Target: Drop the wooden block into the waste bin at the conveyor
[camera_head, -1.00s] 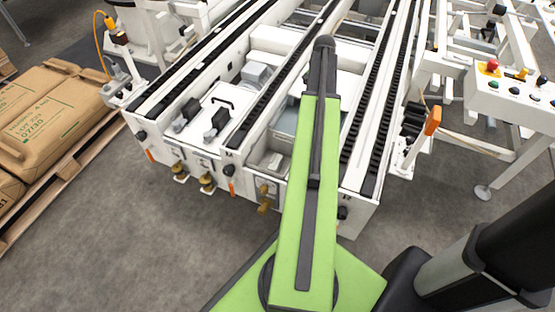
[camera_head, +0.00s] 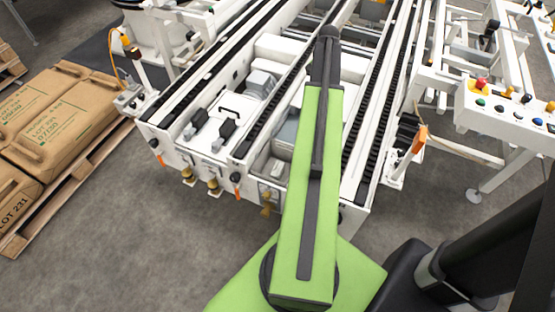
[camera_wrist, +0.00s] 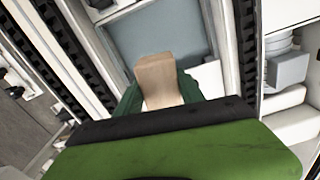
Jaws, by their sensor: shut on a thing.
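In the wrist view, my gripper (camera_wrist: 160,92) is shut on the wooden block (camera_wrist: 158,78), a pale tan piece held between the two dark green fingers. Beyond the block is a flat grey-blue surface (camera_wrist: 150,35) with a pale edge, set between the conveyor's dark chain tracks. I cannot tell whether it is the inside of the waste bin. In the head view, my green arm reaches out over the conveyor (camera_head: 250,150) and hides the gripper and the block. No waste bin is clearly recognisable in the head view.
A pallet with several brown sacks (camera_head: 65,115) stands at the left. A white control panel (camera_head: 510,110) with coloured buttons stands at the right. Orange-tipped posts (camera_head: 419,139) flank the conveyor front. Grey floor (camera_head: 130,240) is clear at the lower left.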

